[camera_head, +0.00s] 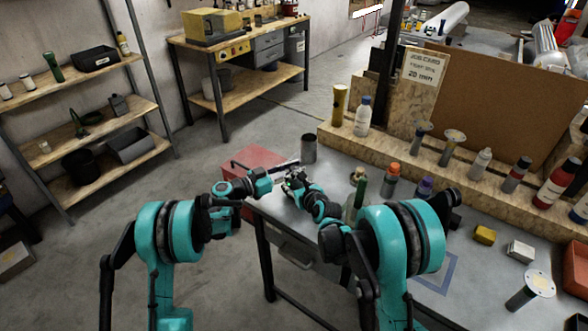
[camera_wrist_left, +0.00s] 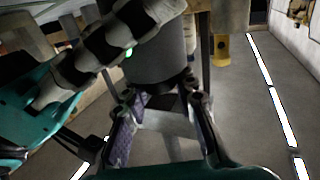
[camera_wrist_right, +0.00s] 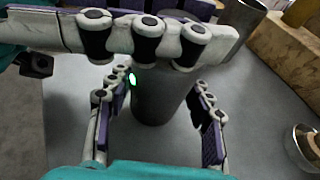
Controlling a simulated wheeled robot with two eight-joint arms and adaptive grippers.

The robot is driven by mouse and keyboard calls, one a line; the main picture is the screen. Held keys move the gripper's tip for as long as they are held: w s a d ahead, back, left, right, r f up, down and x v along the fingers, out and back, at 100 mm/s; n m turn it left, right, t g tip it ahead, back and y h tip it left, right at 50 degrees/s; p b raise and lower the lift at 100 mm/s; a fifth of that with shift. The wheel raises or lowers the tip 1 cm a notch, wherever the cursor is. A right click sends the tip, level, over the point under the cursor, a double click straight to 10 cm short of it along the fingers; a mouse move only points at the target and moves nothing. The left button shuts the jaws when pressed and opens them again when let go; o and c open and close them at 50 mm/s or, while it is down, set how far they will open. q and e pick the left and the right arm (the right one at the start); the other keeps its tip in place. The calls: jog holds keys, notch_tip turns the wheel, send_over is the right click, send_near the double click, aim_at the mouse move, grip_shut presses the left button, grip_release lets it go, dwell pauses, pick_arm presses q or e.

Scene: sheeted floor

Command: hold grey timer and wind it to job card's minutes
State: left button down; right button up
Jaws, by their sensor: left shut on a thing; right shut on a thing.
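The grey timer is a plain dark grey cylinder (camera_wrist_right: 160,98), seen close up in the right wrist view and also in the left wrist view (camera_wrist_left: 158,62). In the head view my grippers mostly hide it. My left gripper (camera_head: 284,168) is shut on it, its fingers (camera_wrist_left: 162,108) at either side. My right gripper (camera_head: 294,184) is shut on it too, its fingers (camera_wrist_right: 160,88) around the body. The left fingers cross the top of the right wrist view. The timer's dial marks are hidden. The job card (camera_head: 422,66) on the board reads "20 min".
A grey cup (camera_head: 308,149) stands just behind the grippers on the bench (camera_head: 340,172). Several bottles, including a green one (camera_head: 359,188), stand to the right. A red box (camera_head: 256,160) is at the left. A yellow block (camera_head: 485,235) lies farther right.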

aim_at(294, 167)
pick_arm(q)
jog(key=m+g+h, duration=0.1)
jog(key=m+g, duration=0.2)
jog(key=g, duration=0.1)
jog(key=m+g+h, duration=0.1)
jog(key=m+g, duration=0.2)
jog(key=g, duration=0.2)
jog(key=shift+w+m+g, duration=0.15)
jog(key=shift+m+g, duration=0.45)
jog(key=shift+g, duration=0.3)
jog(key=shift+m+g, duration=0.3)
jog(key=shift+g, duration=0.1)
jog(key=c, duration=1.2)
grip_release()
notch_tip(294, 167, up, 10)
